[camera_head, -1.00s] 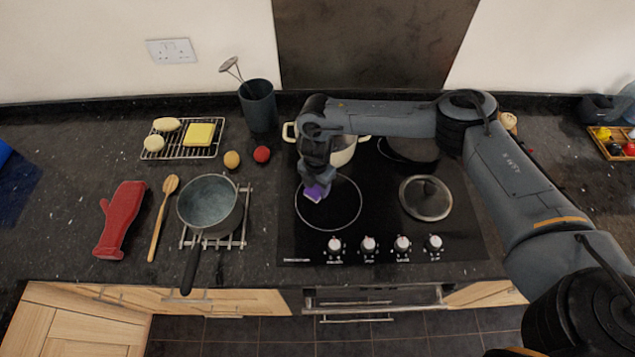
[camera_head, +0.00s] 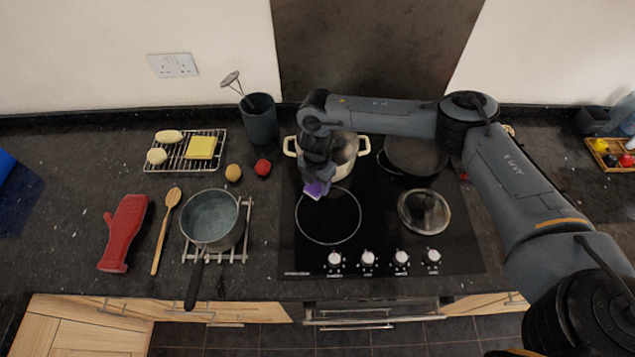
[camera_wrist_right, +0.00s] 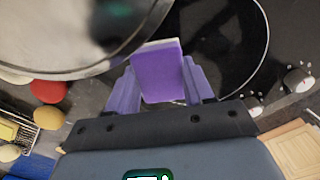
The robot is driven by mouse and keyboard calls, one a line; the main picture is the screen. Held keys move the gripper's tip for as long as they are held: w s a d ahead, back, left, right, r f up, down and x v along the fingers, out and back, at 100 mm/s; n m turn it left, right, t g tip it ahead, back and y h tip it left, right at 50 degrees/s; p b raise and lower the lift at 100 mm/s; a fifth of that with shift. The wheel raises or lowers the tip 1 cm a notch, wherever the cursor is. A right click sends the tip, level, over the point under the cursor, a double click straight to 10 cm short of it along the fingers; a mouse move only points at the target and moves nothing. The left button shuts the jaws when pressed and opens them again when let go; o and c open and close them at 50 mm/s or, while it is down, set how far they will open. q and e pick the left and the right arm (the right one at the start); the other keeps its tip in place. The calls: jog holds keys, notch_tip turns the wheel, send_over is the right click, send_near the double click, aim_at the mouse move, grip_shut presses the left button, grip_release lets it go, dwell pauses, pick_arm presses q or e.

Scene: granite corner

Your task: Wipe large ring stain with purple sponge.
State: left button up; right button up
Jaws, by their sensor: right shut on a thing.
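The purple sponge (camera_head: 317,189) is held in my right gripper (camera_head: 316,180), over the back edge of a large pale ring (camera_head: 328,242) on the black hob. In the right wrist view the sponge (camera_wrist_right: 158,72) sits between the two fingers of my right gripper (camera_wrist_right: 162,85), which are shut on it. Part of the ring (camera_wrist_right: 263,62) shows there as a pale curve at the right. I cannot tell whether the ring is a stain or a burner marking, nor whether the sponge touches the hob. My left gripper is out of view.
A cream pot (camera_head: 346,160) stands close behind my right gripper. A dark pan (camera_head: 412,155) and a glass lid (camera_head: 424,211) are right of it. Knobs (camera_head: 367,258) line the hob's front. A grey saucepan (camera_head: 209,218) stands on a rack at left. The ring's front half is clear.

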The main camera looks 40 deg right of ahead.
jog(key=shift+r+p, duration=1.35)
jog(key=shift+r, duration=0.5)
